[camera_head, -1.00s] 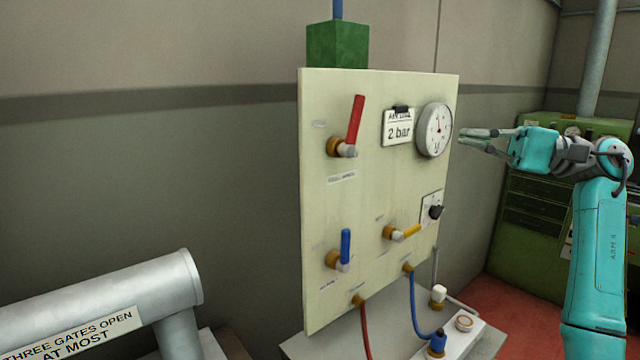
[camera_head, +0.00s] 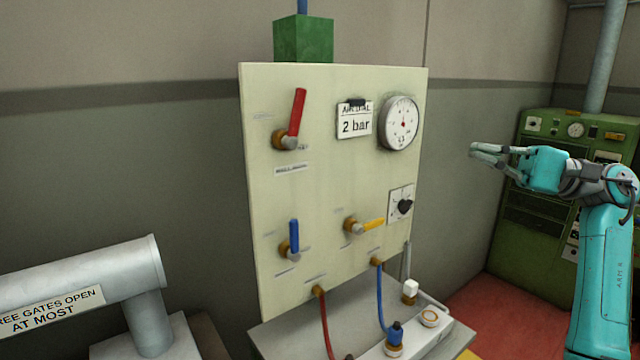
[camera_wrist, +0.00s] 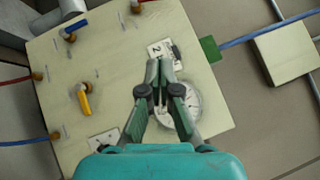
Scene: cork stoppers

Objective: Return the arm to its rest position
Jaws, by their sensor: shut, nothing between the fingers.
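My gripper (camera_head: 474,151) is at the end of the teal arm, to the right of the cream panel (camera_head: 345,275) in the head view. It is shut and empty, held in the air. In the wrist view my gripper (camera_wrist: 160,65) points toward the panel (camera_wrist: 110,50), and its fingers partly cover the dial gauge (camera_wrist: 188,105). In the head view the dial gauge (camera_head: 398,123) is fully visible and apart from the gripper.
The panel carries a red lever (camera_head: 297,112), a blue lever (camera_head: 294,236), a yellow lever (camera_head: 373,223), a black knob (camera_head: 404,206) and a "2 bar" card (camera_head: 354,121). A grey pipe (camera_head: 100,275) stands left. A green cabinet (camera_head: 540,215) stands behind my arm.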

